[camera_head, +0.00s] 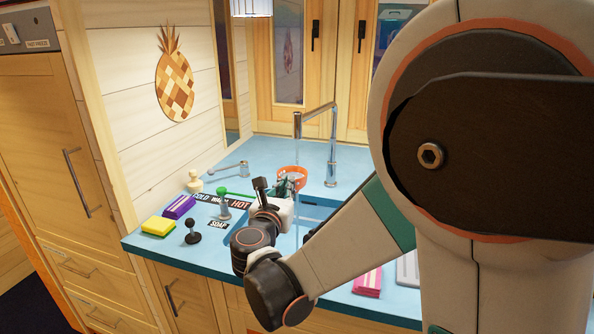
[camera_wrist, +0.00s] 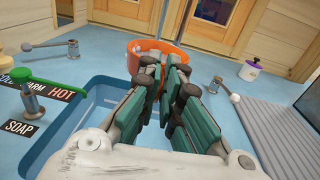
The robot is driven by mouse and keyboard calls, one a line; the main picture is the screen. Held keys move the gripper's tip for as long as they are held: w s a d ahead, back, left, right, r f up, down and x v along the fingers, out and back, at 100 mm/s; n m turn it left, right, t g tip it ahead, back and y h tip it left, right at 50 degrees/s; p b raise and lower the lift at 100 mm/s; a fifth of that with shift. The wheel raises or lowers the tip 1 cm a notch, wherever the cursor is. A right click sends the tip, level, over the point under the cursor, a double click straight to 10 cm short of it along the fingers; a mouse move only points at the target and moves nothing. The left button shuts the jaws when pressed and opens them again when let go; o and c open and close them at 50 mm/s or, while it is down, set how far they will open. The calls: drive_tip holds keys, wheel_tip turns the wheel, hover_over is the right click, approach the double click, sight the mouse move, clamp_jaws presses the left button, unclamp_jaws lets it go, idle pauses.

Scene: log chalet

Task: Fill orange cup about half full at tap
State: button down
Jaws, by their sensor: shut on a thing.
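The orange cup (camera_head: 291,172) is at my gripper (camera_head: 285,186), below and slightly left of the chrome tap spout (camera_head: 297,126). In the wrist view the cup (camera_wrist: 138,49) is past the green fingers of my gripper (camera_wrist: 168,72), which are shut on it and hide much of it. The cup looks roughly upright near the far end of the blue sink basin (camera_wrist: 93,95). The level inside the cup cannot be made out. A chrome lever (camera_wrist: 52,45) stands by the COLD, WARM, HOT label (camera_wrist: 62,85).
A green-topped soap pump (camera_head: 223,200) stands left of my gripper. A second lever (camera_wrist: 225,89) and a ribbed grey mat (camera_wrist: 275,115) are right of the basin.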

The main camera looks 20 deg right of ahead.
idle(0.6)
drive_tip(key=s+a+r+p, duration=0.2)
drive_tip(key=s+a+r, duration=0.1)
drive_tip(key=a, duration=0.3)
drive_tip(key=shift+v, duration=0.75)
idle(0.4)
